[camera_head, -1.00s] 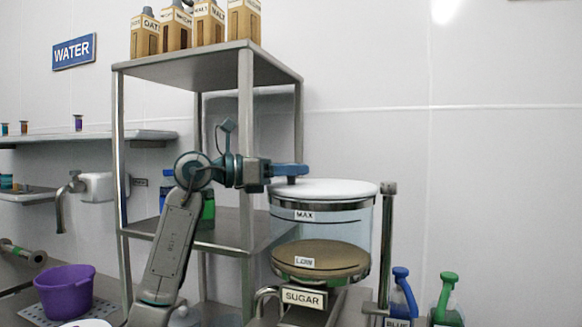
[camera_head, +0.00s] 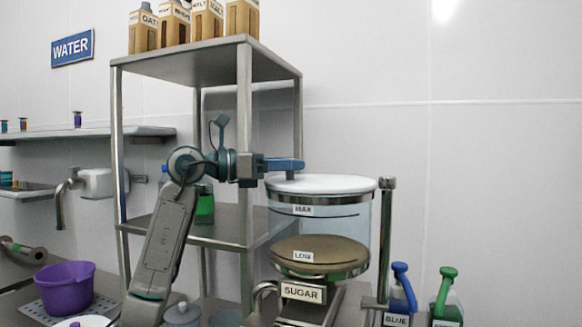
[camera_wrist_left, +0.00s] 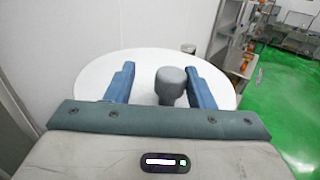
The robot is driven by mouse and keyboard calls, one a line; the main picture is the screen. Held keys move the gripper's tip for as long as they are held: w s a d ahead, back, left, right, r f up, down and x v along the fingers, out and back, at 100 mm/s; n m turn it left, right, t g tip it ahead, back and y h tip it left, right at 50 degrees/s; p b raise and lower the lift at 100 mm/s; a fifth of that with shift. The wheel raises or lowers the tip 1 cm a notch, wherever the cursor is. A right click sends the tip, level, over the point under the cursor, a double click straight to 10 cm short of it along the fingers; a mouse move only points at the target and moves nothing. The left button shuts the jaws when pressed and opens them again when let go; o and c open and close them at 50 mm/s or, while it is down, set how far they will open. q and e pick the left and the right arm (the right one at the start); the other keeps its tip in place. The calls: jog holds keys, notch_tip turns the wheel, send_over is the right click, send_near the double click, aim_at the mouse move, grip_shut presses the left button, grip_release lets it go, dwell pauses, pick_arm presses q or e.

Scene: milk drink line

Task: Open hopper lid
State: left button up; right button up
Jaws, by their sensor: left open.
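The hopper (camera_head: 350,228) is a clear cylinder labelled MAX, LOW and SUGAR, with brown sugar low inside. Its white round lid (camera_head: 335,184) lies flat on top. My left gripper (camera_head: 292,165) is over the left part of the lid, its blue fingers level. In the left wrist view the lid (camera_wrist_left: 143,84) lies below the open fingers (camera_wrist_left: 147,84), and a grey knob (camera_wrist_left: 173,84) stands between them, closer to the right finger. No clear contact with the knob shows. My right gripper is not in view.
A steel shelf rack (camera_head: 245,150) stands behind my left arm, with cartons (camera_head: 207,22) on top. A steel post (camera_head: 385,235) stands right of the hopper. Blue (camera_head: 401,290) and green (camera_head: 446,295) bottles stand further right. A purple bucket (camera_head: 65,287) is at the lower left.

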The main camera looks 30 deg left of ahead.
pick_arm(q)
jog(key=b+v, duration=0.3)
jog(key=v, duration=0.6)
jog(key=shift+s+a+b, duration=0.2)
jog(key=shift+s+b, duration=0.1)
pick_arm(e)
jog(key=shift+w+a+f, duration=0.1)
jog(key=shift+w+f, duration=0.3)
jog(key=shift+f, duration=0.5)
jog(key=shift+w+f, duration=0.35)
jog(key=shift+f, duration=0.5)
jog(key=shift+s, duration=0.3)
